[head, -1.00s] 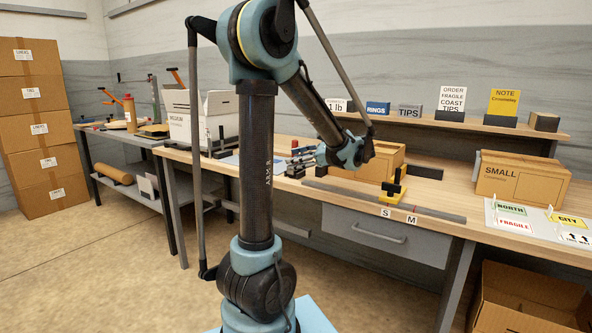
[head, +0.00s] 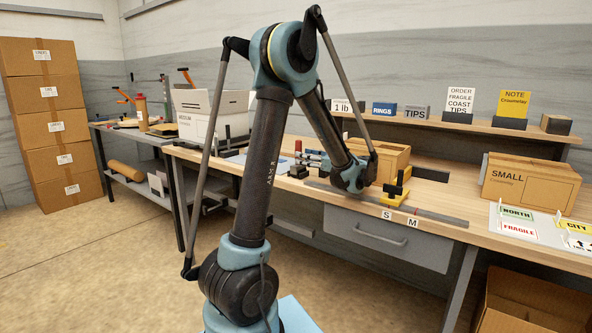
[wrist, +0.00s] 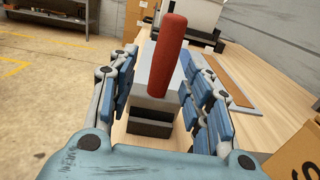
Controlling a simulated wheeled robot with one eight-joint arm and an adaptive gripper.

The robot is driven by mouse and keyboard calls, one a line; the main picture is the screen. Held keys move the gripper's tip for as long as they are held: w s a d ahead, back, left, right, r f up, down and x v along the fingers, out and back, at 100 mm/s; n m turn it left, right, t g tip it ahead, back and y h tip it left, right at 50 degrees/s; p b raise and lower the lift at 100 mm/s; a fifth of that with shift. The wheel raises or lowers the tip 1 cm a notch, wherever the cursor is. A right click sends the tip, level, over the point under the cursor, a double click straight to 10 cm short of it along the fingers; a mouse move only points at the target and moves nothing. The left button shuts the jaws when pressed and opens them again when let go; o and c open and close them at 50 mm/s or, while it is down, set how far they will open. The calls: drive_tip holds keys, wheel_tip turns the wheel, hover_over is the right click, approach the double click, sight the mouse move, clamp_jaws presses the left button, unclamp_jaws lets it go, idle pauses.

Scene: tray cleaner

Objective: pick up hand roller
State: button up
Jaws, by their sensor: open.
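A red upright handle, which I take to be the hand roller (wrist: 170,50), shows in the wrist view between my open fingers. It leans slightly, its top to the right, in front of a pale grey block with a dark base (wrist: 150,128). Whether it touches that block I cannot tell. My gripper (wrist: 160,68) is open, with blue finger pads to the left and right of the handle; I see no firm contact. In the head view my gripper (head: 312,165) is low over the workbench, pointing left, and a small red part of the roller (head: 298,145) shows beside it.
A cardboard box (head: 392,158) and a yellow-black tool (head: 396,190) stand close to my wrist on the workbench (head: 450,195). A grey rail (head: 440,214) lies along the front edge. A white carton (head: 205,127) stands farther left.

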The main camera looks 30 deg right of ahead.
drive_tip(key=x, duration=0.4)
drive_tip(key=shift+w+d, duration=0.1)
drive_tip(key=shift+w, duration=0.15)
clamp_jaws()
